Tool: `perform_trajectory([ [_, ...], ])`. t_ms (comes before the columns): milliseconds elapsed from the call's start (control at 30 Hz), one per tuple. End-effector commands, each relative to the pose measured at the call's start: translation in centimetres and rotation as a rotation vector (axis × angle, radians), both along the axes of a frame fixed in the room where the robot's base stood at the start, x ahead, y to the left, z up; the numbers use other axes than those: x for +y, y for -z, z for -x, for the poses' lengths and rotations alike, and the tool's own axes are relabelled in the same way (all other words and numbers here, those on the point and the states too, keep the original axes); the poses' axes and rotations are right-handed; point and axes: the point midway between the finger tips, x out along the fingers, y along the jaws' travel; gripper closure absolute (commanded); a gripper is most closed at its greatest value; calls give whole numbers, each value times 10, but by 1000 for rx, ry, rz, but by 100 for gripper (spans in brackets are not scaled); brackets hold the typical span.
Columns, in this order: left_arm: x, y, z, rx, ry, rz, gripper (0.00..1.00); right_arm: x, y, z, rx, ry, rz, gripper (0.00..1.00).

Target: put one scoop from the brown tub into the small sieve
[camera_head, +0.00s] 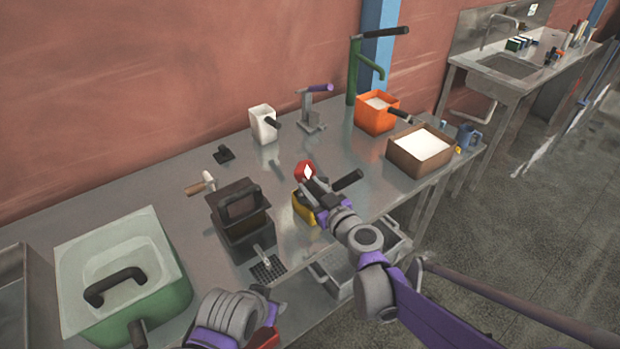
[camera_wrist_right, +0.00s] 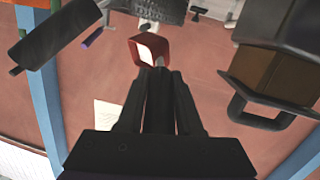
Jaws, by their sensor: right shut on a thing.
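The brown tub (camera_head: 405,153), full of white powder, stands near the table's right end. My right gripper (camera_head: 318,187) is shut on a small red scoop (camera_head: 303,168), well to the left of the tub. White shows inside the scoop, which is also at the fingertips in the right wrist view (camera_wrist_right: 138,42). A yellow container (camera_head: 303,208) is partly hidden below my right gripper. A flat dark mesh (camera_head: 268,268) lies near the front edge; I cannot tell whether it is the small sieve. My left arm shows at the bottom, its fingertips out of view.
An orange tub of white powder (camera_head: 377,120) stands behind the brown one. A black handled device (camera_head: 240,222) stands left of my right gripper. A green-sided basin (camera_head: 150,300) is at the left. A white jug (camera_head: 263,125) and a purple-handled stand (camera_head: 311,115) are behind.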

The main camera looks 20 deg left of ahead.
Motion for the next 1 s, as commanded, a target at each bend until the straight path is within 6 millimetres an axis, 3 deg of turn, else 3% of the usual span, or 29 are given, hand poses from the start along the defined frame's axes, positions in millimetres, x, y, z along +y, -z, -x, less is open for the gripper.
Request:
perform_trajectory([
  [33, 0, -13, -7, -13, 0, 0, 50, -1, -6, -4, -6, 0, -30, 100],
  [300, 0, -44, -26, -50, 0, 0, 50, -6, 1, -4, -6, -1, -214, 100],
  [700, 0, -38, -22, -42, 0, 0, 50, -12, 19, 0, 9, -2, -545, 100],
  [1000, 0, -8, -4, -8, 0, 0, 50, -16, 29, 2, 16, -2, -782, 100],
])
